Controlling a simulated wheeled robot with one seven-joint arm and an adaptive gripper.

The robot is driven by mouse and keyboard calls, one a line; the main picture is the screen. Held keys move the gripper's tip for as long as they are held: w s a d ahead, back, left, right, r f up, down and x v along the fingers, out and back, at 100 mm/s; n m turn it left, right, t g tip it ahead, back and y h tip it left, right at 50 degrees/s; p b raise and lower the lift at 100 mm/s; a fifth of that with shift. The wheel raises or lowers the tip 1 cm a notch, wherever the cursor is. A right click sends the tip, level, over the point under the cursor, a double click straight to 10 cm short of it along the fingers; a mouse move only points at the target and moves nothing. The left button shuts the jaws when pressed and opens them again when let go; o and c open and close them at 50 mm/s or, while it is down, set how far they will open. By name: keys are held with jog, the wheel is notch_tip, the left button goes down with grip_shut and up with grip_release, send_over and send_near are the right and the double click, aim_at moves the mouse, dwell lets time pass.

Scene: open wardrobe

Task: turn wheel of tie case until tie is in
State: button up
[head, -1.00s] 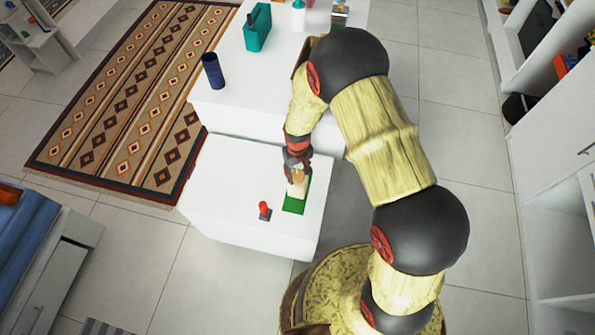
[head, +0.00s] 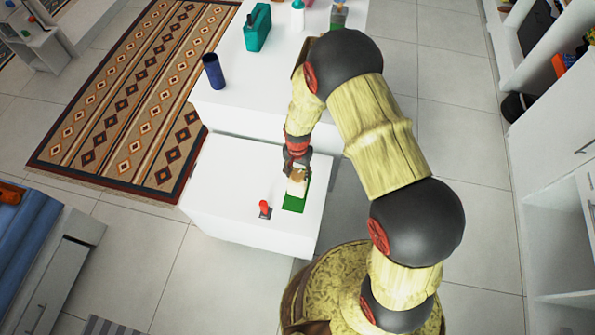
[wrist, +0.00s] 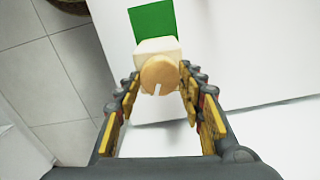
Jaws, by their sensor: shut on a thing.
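The tie case (head: 296,188) is a small cream block on a green mat (head: 291,205) on the white low table. It also shows in the wrist view (wrist: 153,47). Its wheel (wrist: 160,71) is a tan wooden disc with a narrow slot at its near edge, on the end facing my gripper. My gripper (wrist: 160,77) has one finger on each side of the wheel and is shut on it. In the head view, my gripper (head: 297,167) is at the far end of the case. I cannot make out a tie in either view.
A red-topped object (head: 264,208) stands on the table left of the mat. A higher white table (head: 245,105) behind holds a dark blue cup (head: 213,72), a teal container (head: 257,28) and bottles. The low table's left part is clear.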

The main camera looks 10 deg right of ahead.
aim_at(298, 174)
jog(key=shift+m, duration=0.5)
jog(key=o, duration=1.2)
jog(key=shift+r, duration=0.1)
notch_tip(298, 174, up, 12)
jog(key=shift+f, duration=0.1)
